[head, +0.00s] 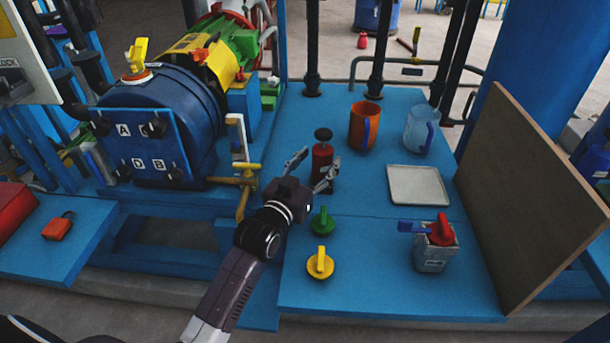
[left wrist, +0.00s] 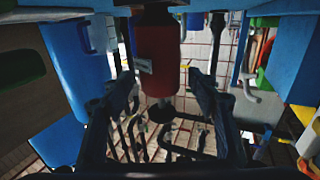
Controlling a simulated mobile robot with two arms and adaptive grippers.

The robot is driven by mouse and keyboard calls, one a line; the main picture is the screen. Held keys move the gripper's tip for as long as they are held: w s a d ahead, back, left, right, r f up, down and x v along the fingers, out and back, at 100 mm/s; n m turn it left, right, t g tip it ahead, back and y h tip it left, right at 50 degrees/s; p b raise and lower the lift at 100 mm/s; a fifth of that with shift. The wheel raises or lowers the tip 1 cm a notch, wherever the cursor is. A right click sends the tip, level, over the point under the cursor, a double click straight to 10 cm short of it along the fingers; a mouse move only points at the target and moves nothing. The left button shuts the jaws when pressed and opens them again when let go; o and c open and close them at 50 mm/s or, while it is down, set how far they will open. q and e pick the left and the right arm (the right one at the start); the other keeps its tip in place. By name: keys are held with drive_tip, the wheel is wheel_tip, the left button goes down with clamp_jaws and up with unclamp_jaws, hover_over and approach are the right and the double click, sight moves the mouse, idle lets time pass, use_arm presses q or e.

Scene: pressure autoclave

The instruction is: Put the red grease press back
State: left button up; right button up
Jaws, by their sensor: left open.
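The red grease press (head: 321,160) stands upright on the blue table, with a black knob on top. My left gripper (head: 315,166) is open, its fingers reaching to either side of the press. In the left wrist view the press (left wrist: 157,52) appears upside down between the two spread fingers of my left gripper (left wrist: 162,90). I cannot tell whether either finger touches it. My right gripper is not in view.
An orange mug (head: 364,127), a clear blue-handled jug (head: 419,130) and a pale tray (head: 418,187) are behind and right. Green (head: 321,220) and yellow (head: 320,264) knobs and a red-topped metal can (head: 436,250) are nearer. A blue autoclave (head: 165,125) stands left; a brown board (head: 530,200) bounds the right.

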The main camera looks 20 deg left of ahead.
use_arm(q)
drive_tip(key=s+a+p, duration=0.1)
drive_tip(key=s, duration=0.8)
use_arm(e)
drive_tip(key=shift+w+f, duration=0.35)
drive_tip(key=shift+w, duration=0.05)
